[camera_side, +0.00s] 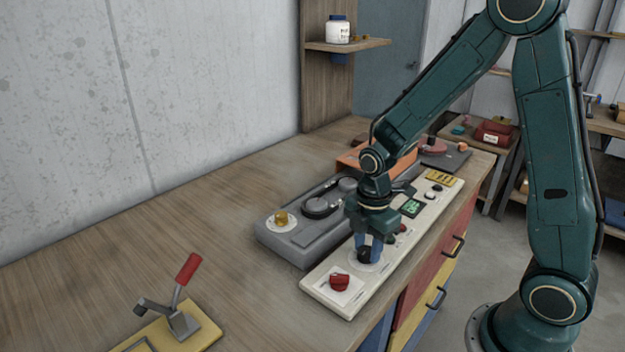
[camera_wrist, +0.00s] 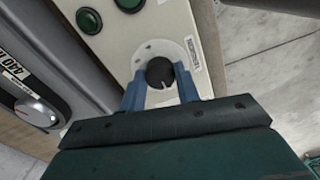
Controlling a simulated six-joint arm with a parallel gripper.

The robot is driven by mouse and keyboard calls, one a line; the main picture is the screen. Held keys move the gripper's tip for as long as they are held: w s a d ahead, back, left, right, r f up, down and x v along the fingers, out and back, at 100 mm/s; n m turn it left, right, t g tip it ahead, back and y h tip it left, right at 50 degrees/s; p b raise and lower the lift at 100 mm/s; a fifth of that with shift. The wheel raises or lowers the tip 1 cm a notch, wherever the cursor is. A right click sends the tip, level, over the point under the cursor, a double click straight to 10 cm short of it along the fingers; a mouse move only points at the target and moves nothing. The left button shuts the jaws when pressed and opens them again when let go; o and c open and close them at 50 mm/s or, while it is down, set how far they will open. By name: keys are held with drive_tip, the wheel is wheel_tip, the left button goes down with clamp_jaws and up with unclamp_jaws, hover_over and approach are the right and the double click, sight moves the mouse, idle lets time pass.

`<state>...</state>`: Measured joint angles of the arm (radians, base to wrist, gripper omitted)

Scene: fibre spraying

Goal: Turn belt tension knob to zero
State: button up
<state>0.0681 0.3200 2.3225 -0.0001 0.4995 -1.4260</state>
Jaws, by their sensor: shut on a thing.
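A black round knob (camera_wrist: 160,72) with a white pointer line sits on a pale round dial plate on the cream control panel (camera_wrist: 132,35). My gripper (camera_wrist: 161,92) has its two blue fingers on either side of this knob and is shut on it. In the side view my gripper (camera_side: 368,247) points down onto the black knob (camera_side: 364,256) near the front end of the panel (camera_side: 318,285). The dial's scale marks are too small to read, and the fingers hide part of the plate.
A red knob (camera_side: 340,282) stands on the panel's near end. A grey belt unit (camera_side: 290,250) with a brass knob (camera_side: 281,218) stands left. A red-handled lever (camera_side: 187,269) stands front left; bench between is clear.

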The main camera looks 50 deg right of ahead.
sight(367, 250)
idle(0.3)
drive_tip(key=o, duration=1)
drive_tip(key=shift+r, duration=0.15)
wheel_tip(367, 250, up, 14)
drive_tip(key=shift+f, duration=0.2)
drive_tip(key=s+r+m+t, duration=0.2)
drive_tip(key=s+m, duration=0.2)
drive_tip(key=m, duration=0.1)
drive_tip(key=s+a+r+m+t, duration=0.1)
drive_tip(key=s+r+m, duration=0.1)
drive_tip(key=s+m, duration=0.3)
drive_tip(key=s+a+r+m+t, duration=0.1)
drive_tip(key=s+r+m+t, duration=0.1)
drive_tip(key=s+m, duration=0.3)
drive_tip(key=shift+a+r+m+t, duration=0.1)
drive_tip(key=shift+r+m+t, duration=0.2)
drive_tip(key=shift+r, duration=0.05)
